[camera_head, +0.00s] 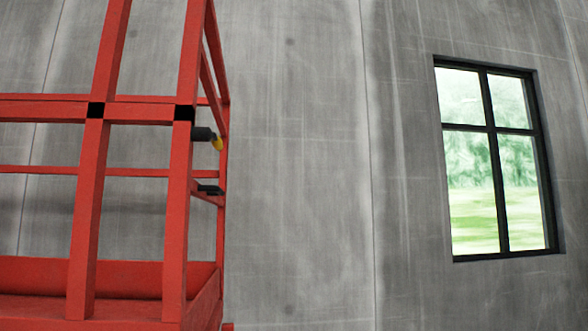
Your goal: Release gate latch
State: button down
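A red metal cage of posts and rails (88,200) fills the left side of the head view. At its right end a dark cylindrical part (203,134) sticks out, with a small yellow piece (217,144) beside it. A smaller black fitting (209,190) sits on a lower rail beneath them. I cannot tell which of these parts is the gate latch, or whether it is fastened. The near right post hides part of this area. My gripper is not in view.
A grey concrete wall (300,180) stands behind the cage. A black-framed window (490,130) is in the wall at the right. The cage has a solid red lower panel (130,277). No obstacle shows in front of the wall right of the cage.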

aim_at(216, 141)
jog(key=i, duration=1.05)
jog(key=u, duration=0.6)
